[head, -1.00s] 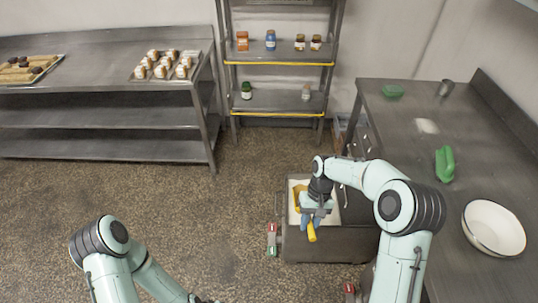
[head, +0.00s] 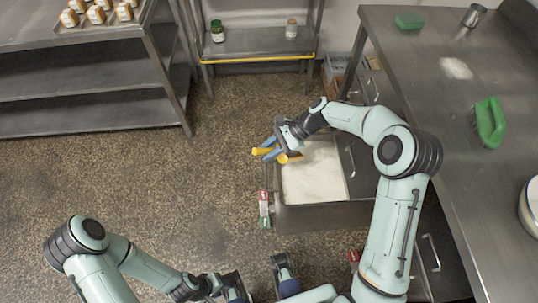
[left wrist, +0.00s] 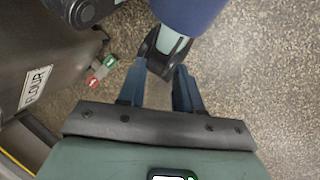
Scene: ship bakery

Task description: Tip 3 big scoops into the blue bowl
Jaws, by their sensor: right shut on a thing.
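My right gripper (head: 279,148) is shut on the yellow scoop (head: 291,158) at the far left corner of the flour bin (head: 325,216). The scoop's handle points left, and its other end is over the white flour (head: 313,178). I cannot tell whether the scoop holds flour. My left gripper (head: 236,288) is low at the bottom of the head view, empty; its fingers stand apart in the left wrist view (left wrist: 158,82). A white bowl with a dark rim (head: 531,208) is cut off at the right edge, on the steel counter. I see no blue bowl.
The steel counter (head: 440,110) holds a green brush-like thing (head: 489,122), a green block (head: 409,21), a metal cup (head: 476,15) and a white powder patch (head: 456,68). A shelf rack (head: 255,42) and a steel table (head: 90,65) stand behind. The left floor is clear.

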